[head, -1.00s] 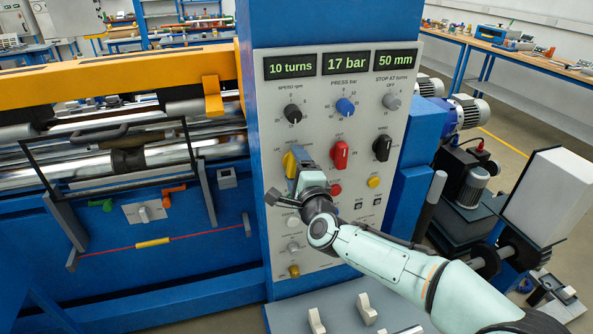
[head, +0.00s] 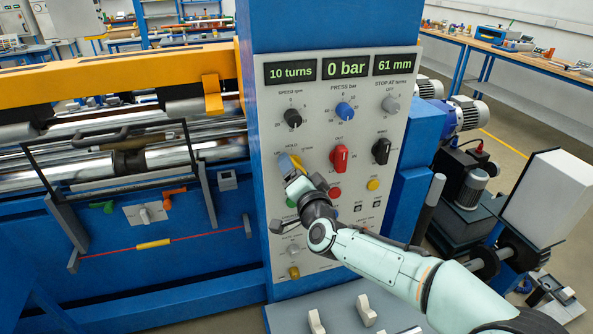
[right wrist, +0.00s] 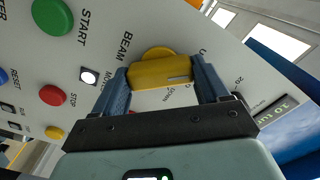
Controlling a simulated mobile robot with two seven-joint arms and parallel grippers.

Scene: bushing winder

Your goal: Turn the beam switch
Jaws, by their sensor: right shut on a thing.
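The beam switch (right wrist: 160,72) is a yellow knob on the grey control panel (head: 262,190), with the word BEAM beside it in the right wrist view. My right gripper (right wrist: 163,80) is shut on it, with one blue finger on each side of the knob. In the head view my right gripper (head: 290,168) is tilted at the panel's left side and hides most of the switch. My left gripper is not in view.
A red knob (head: 340,157) and a black knob (head: 381,151) sit to the right of the gripper. A green START button (right wrist: 52,16) and red STOP button (right wrist: 52,95) are close by. The displays read 10 turns, 0 bar (head: 345,67) and 61 mm (head: 394,64).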

